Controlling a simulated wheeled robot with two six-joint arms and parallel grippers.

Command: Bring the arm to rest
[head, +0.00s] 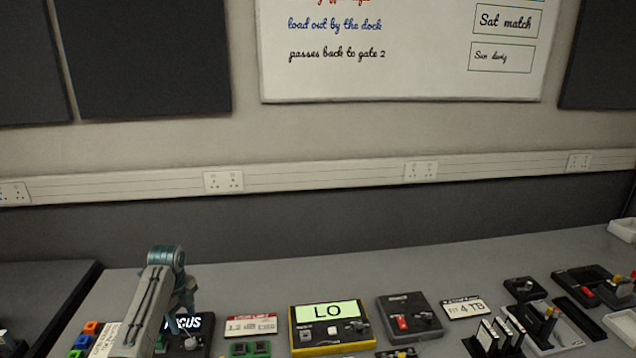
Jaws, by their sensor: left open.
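My left arm rises from the bottom edge at the lower left, bends at a teal joint, and comes down toward the desk. My left gripper (181,309) is small and partly hidden behind my own forearm. It is open, with nothing seen in it, in front of or over a dark device (197,342) whose label ends in "CUS". I cannot tell whether it touches the device. My right gripper is not in view.
The grey desk (240,287) carries a yellow-edged box (330,312) reading "LO", a dark switch box (409,315), a "4 TB" card (464,308), upright cards (490,338) and coloured blocks (91,327). The desk's back strip is clear. A whiteboard (410,75) hangs on the wall.

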